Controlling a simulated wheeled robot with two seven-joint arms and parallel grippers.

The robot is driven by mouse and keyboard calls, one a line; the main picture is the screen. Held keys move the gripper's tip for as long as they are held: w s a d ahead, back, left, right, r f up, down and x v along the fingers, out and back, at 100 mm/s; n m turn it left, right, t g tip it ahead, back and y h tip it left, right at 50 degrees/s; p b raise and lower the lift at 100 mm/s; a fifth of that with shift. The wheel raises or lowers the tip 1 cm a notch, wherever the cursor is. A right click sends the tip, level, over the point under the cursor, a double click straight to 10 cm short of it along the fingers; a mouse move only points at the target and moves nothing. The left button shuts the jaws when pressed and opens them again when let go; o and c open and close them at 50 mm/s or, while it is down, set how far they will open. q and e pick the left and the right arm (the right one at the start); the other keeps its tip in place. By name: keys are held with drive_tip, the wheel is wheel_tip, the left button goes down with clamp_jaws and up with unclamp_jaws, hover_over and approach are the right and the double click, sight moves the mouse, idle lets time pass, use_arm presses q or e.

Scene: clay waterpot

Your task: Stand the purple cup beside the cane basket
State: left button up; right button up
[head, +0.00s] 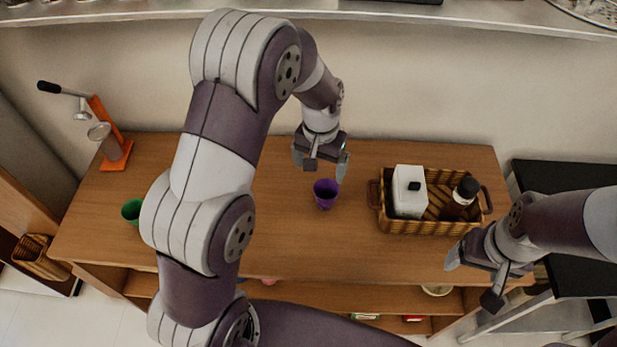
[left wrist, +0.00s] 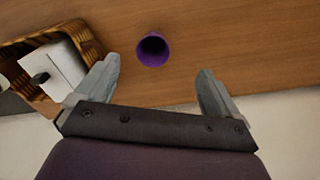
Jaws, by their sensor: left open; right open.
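The purple cup (head: 326,194) stands upright on the wooden table, left of the cane basket (head: 412,225) with a gap between them. In the left wrist view the cup (left wrist: 152,50) is beyond the fingertips, roughly between them. My left gripper (head: 322,165) is open and empty, just above and behind the cup in the head view; it also shows in the left wrist view (left wrist: 160,85). The basket (left wrist: 88,42) is at the left there, partly behind a finger. My right gripper (head: 470,279) is open and empty, in front of the basket by the table's front edge.
The basket holds a white container (head: 409,192) and a dark bottle (head: 463,194). A green cup (head: 131,211) and an orange press (head: 112,148) stand at the left of the table (head: 290,240). A black side table (head: 560,175) is at the right.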

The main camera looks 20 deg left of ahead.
use_arm(q)
drive_tip(key=s+a+r+t+b, duration=0.1)
drive_tip(key=s+a+r, duration=0.2)
drive_tip(key=s, duration=1.3)
drive_tip(key=shift+n+b, duration=0.4)
use_arm(e)
drive_tip(key=shift+s+f, duration=0.2)
drive_tip(key=shift+f, duration=0.55)
use_arm(q)
drive_tip(key=shift+a, duration=0.1)
